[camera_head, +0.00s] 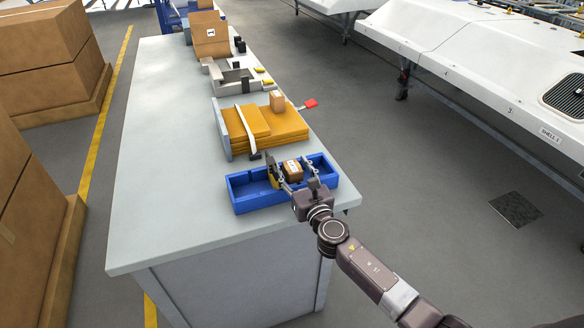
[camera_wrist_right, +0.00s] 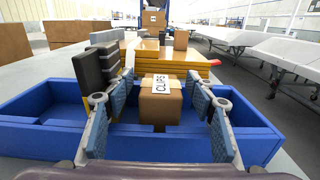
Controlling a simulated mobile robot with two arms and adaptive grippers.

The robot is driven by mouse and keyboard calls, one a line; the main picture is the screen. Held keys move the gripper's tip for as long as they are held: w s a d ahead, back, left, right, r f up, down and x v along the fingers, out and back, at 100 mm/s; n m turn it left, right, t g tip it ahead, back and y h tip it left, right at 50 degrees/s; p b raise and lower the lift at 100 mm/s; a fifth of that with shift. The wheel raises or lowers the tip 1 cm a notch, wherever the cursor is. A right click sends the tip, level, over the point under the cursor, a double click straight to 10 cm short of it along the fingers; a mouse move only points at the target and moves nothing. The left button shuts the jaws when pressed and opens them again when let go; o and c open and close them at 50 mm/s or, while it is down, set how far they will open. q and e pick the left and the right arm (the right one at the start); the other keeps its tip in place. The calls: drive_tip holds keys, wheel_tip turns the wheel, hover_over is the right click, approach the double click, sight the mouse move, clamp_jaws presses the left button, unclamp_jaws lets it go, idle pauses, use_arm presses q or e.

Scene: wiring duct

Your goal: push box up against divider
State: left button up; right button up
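A small brown cardboard box (camera_head: 293,172) with a white label sits in the blue tray (camera_head: 245,204). In the right wrist view the box (camera_wrist_right: 160,104) stands upright and its label reads CLIPS. My right gripper (camera_head: 291,167) is open over the tray, with one finger on each side of the box. In the wrist view my right gripper (camera_wrist_right: 158,112) shows gaps between both fingers and the box. A divider cannot be clearly picked out; the left finger hides part of the tray. My left gripper is in neither view.
Dark upright blocks (camera_wrist_right: 90,68) stand by the left finger. Behind the tray lie orange-brown stacked slabs (camera_head: 285,125) with a small carton (camera_head: 276,101) on top. A red tag (camera_head: 310,104) sticks out to the right. The grey table (camera_head: 165,170) is clear on the left.

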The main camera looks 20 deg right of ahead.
drive_tip(key=s, duration=1.2)
drive_tip(key=shift+d, duration=0.15)
idle(0.3)
